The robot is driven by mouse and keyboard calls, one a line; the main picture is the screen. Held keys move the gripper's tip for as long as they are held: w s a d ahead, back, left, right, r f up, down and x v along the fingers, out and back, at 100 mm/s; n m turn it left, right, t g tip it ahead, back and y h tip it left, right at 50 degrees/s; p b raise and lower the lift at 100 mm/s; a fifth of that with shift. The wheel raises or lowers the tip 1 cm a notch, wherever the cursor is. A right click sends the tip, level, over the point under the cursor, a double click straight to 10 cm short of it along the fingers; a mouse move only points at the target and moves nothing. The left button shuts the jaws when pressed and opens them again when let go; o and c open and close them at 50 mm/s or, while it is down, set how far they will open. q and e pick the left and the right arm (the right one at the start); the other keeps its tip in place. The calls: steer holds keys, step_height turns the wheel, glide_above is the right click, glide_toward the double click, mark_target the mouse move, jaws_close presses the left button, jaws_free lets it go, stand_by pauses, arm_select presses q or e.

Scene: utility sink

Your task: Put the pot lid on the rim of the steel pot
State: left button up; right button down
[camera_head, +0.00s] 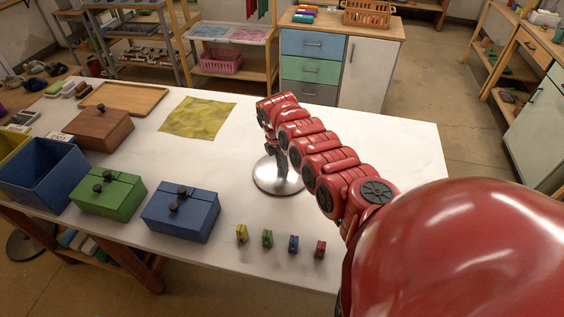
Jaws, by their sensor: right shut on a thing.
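A round, shiny steel disc that looks like the pot lid (266,184) is near the middle of the white table. My right arm comes in from the right, and my right gripper (280,172) points down at the middle of the disc and is shut on it. The gripper hides the part of the disc it grips. I cannot tell whether the disc touches the table or is just above it. No steel pot can be made out in this view. My left gripper is not in view.
On the white table (350,130), a blue box (180,220), green box (100,200) and brown box (95,132) stand left, with a yellow cloth (198,118) behind. Several small coloured clips (267,239) line the front. The table's right end is clear beyond my arm.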

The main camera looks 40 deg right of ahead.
steer(key=shift+f, duration=0.15)
steer(key=shift+c, duration=2.4)
jaws_free()
